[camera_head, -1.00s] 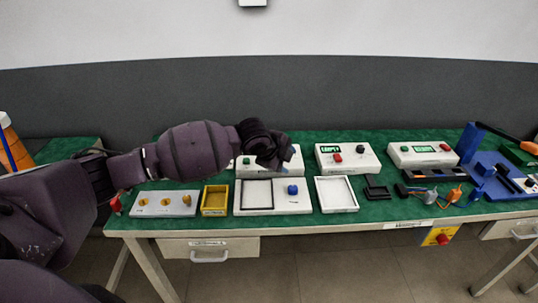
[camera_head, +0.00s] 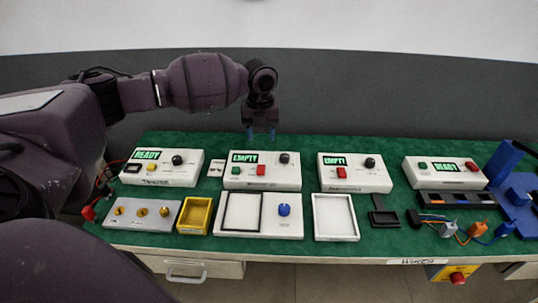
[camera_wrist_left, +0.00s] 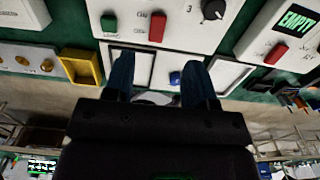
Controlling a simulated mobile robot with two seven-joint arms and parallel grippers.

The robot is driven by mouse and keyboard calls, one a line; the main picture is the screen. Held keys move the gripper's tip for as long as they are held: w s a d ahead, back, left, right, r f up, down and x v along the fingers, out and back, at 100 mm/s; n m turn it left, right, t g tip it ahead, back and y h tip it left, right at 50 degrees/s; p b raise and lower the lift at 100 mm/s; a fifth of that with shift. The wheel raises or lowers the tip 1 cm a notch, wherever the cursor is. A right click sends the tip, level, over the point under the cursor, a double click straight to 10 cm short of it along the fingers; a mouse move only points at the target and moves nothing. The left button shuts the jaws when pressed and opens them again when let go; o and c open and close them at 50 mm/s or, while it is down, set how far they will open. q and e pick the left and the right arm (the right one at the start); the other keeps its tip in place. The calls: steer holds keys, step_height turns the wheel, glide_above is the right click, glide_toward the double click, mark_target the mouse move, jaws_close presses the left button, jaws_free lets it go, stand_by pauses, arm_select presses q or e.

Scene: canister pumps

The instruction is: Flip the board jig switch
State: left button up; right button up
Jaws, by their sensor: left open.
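A white jig box (camera_head: 259,229) lies at the front of the green bench. It has a black-edged square frame on its left part and a blue knob-like switch (camera_head: 283,210) on its right part. In the left wrist view the blue switch (camera_wrist_left: 175,78) shows between the fingers, partly hidden by my gripper. No label on the jig is readable. My left gripper (camera_head: 262,134) points down with blue fingers apart and empty. It is above the bench's back part, behind the EMPTY box (camera_head: 262,184), clear of the jig. Its fingers also show in the left wrist view (camera_wrist_left: 158,78). My right gripper is not in view.
A yellow tray (camera_head: 195,215) and a grey panel with yellow knobs (camera_head: 145,214) are left of the jig. A white frame tray (camera_head: 335,236) is right of it. Boxes reading READY (camera_head: 160,177) and EMPTY (camera_head: 355,183) stand behind. Blue fixtures are far right.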

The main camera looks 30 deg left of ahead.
arm_select(q)
glide_above(261, 165)
step_height(261, 165, down, 5)
steer(key=shift+s+d+b, duration=0.1)
steer(key=shift+s+b, duration=0.05)
steer(key=shift+b, duration=0.2)
step_height(261, 165, down, 5)
steer(key=shift+r+b, duration=0.15)
steer(key=shift+b, duration=0.2)
steer(key=shift+f, duration=0.55)
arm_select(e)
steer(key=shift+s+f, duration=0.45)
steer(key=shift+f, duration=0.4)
